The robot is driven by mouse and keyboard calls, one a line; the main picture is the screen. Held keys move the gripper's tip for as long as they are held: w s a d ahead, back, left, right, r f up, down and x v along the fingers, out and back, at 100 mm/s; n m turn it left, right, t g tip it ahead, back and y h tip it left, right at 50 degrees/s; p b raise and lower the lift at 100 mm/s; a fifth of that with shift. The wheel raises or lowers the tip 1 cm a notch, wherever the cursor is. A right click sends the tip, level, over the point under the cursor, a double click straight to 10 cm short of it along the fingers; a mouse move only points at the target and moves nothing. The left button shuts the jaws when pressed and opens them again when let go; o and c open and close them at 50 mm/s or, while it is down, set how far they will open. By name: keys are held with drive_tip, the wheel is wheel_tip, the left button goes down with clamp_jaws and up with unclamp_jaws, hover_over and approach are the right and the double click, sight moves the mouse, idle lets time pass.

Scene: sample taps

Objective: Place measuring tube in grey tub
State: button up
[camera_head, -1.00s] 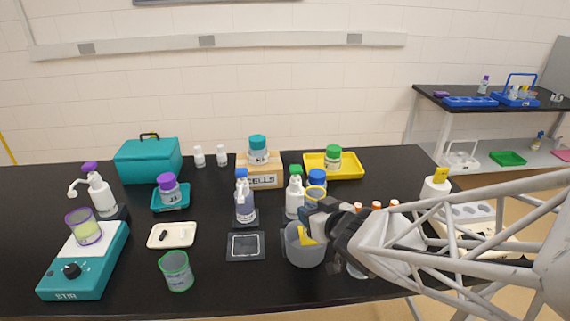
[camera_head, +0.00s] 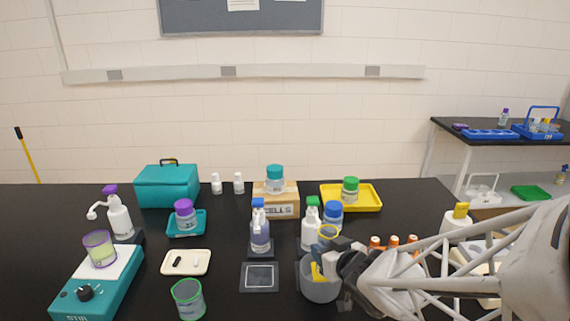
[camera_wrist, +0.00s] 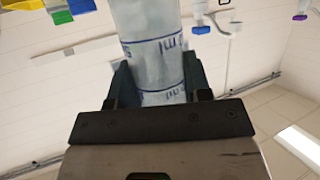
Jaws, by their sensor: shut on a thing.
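The grey tub (camera_head: 318,293) stands on the black bench in the head view, right of centre near the front. My gripper (camera_head: 328,259) is at the tub's rim and is shut on the measuring tube. The tube is clear with blue markings between my fingers in the wrist view (camera_wrist: 158,60). The tube looks about upright. My gripper hides its middle, and I cannot tell whether its foot touches the tub's floor.
White spray bottles (camera_head: 311,230) and a blue-capped jar (camera_head: 333,213) stand close behind the tub. Orange-capped tubes (camera_head: 393,241) are to its right, partly behind my arm. A dark flat pad (camera_head: 259,278) lies left of the tub. A green-rimmed beaker (camera_head: 188,299) stands further left.

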drive_tip(key=shift+f, duration=0.2)
drive_tip(key=shift+f, duration=0.4)
drive_tip(key=o, duration=0.9)
drive_tip(key=shift+r, duration=0.4)
drive_tip(key=shift+s+d+r, duration=0.15)
drive_tip(key=shift+s, duration=0.1)
drive_tip(key=v, duration=1.1)
drive_tip(key=shift+s, duration=0.15)
drive_tip(key=shift+d, duration=0.15)
